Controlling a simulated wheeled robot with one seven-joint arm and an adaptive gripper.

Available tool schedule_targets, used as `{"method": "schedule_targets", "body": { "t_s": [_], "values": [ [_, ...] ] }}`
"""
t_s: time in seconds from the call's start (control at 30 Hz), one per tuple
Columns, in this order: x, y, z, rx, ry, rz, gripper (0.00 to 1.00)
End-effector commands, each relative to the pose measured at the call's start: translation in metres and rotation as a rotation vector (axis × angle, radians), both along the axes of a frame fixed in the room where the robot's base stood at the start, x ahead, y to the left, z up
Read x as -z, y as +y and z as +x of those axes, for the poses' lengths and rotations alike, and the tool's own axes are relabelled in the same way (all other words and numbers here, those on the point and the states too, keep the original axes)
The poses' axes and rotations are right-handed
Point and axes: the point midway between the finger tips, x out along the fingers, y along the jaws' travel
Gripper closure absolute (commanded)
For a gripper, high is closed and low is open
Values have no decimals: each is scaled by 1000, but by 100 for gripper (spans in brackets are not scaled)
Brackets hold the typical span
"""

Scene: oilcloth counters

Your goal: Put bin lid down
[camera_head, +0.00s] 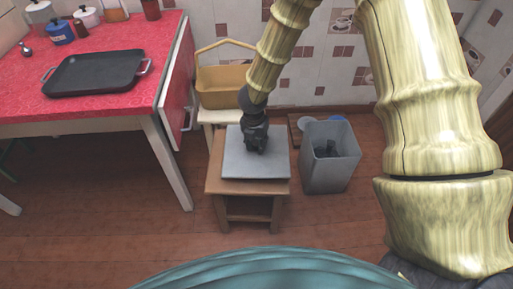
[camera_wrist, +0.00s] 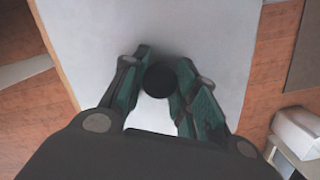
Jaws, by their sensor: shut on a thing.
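The bin lid (camera_head: 232,163) is a flat grey square panel with a round black knob (camera_wrist: 159,80) at its middle. It lies flat on or just over a small wooden stool (camera_head: 247,207); I cannot tell whether it fully rests there. My gripper (camera_head: 257,143) points down at the lid's middle. In the wrist view my gripper (camera_wrist: 160,82) has its two green-padded fingers closed on either side of the knob. The grey square bin (camera_head: 328,173) stands open on the floor to the right of the stool, with something dark inside.
A red-topped table (camera_head: 120,109) with a black tray (camera_head: 95,73) stands at the left. A yellow basket (camera_head: 222,87) sits on a pale stool behind the lid. Small round dishes lie behind the bin. Floor in front of the stool is clear.

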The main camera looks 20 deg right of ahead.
Motion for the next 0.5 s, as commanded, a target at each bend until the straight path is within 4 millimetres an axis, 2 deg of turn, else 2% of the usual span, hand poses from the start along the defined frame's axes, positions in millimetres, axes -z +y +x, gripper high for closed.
{"method": "schedule_targets", "body": {
  "t_s": [0.13, 0.33, 0.5],
  "values": [
    [8, 0, 1, -1, 1, -1, 99],
    [32, 0, 1, -1, 1, -1, 99],
    [35, 0, 1, 0, -1, -1, 99]
  ]
}}
